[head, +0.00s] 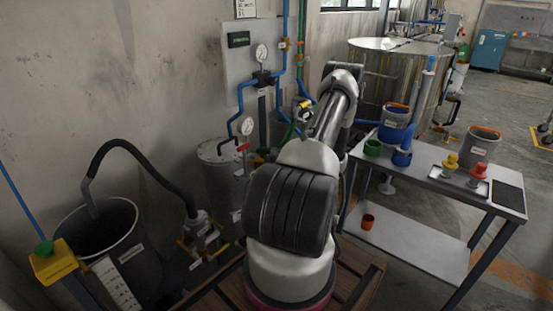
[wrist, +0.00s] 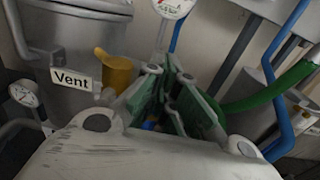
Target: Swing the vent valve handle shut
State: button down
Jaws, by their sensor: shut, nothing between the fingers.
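The white "Vent" label (wrist: 73,79) is in the left of the wrist view, in front of a grey metal vessel. Right beside it is a yellow-orange part (wrist: 116,72) with a short arm at its top left, which looks like the vent valve handle; its pivot is hidden. My gripper (wrist: 168,78) is shut and empty, just right of this yellow part. I cannot tell whether they touch. In the head view my arm hides much of the area around the vessel (head: 222,180), and the vent handle cannot be made out clearly there.
A pressure gauge (wrist: 172,8) stands behind my fingers, with a green hose (wrist: 265,92) and a blue pipe (wrist: 284,65) to the right. In the head view a steel table (head: 430,165) with cans stands right of my arm, and a black bin (head: 100,240) at left.

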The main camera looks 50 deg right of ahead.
jog(key=shift+r, duration=0.1)
jog(key=s, duration=0.9)
jog(key=shift+d, duration=0.3)
dwell(0.4)
